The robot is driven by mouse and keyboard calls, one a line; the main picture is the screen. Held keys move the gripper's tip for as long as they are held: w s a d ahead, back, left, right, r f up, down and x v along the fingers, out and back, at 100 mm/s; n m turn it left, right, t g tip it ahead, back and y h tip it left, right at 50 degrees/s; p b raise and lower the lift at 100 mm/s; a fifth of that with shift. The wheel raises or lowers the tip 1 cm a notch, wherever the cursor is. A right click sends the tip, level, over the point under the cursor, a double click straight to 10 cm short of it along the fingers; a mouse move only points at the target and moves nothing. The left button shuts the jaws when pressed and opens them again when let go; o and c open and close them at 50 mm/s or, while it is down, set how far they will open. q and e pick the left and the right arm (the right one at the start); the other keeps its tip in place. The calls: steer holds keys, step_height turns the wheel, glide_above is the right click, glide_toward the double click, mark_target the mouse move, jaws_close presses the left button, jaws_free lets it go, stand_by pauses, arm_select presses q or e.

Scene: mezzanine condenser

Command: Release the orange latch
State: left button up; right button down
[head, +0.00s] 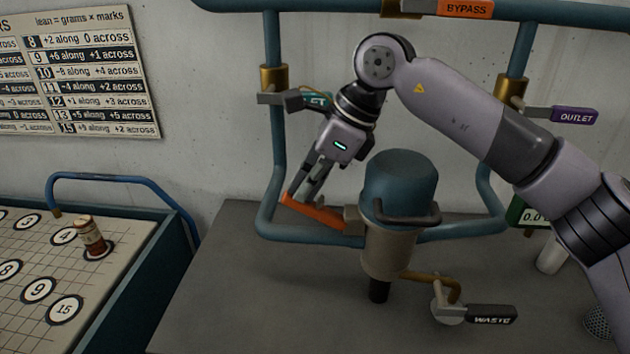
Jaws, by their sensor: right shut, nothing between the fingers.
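The orange latch (322,217) is a flat bar sticking out to the left from the side of the condenser vessel (388,250), just below its teal domed lid (398,180). The bar slopes down a little towards the vessel. My right gripper (298,194) points down and left at the latch's outer end. Its fingers are shut with nothing held. The fingertips look very close to the bar or touching it; I cannot tell which. They hide a small part of its upper edge. My left gripper is not in view.
Teal pipes (278,150) frame the vessel, with a purple OUTLET handle (574,115), an orange BYPASS tag (466,9) and a black WASTE handle (491,314). The grey bench (260,300) is clear front left.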

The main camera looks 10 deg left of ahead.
steer(key=shift+a+f+h+p, duration=0.2)
steer(key=shift+a+h+p, duration=0.15)
steer(key=shift+h, duration=0.15)
steer(key=shift+f, duration=0.1)
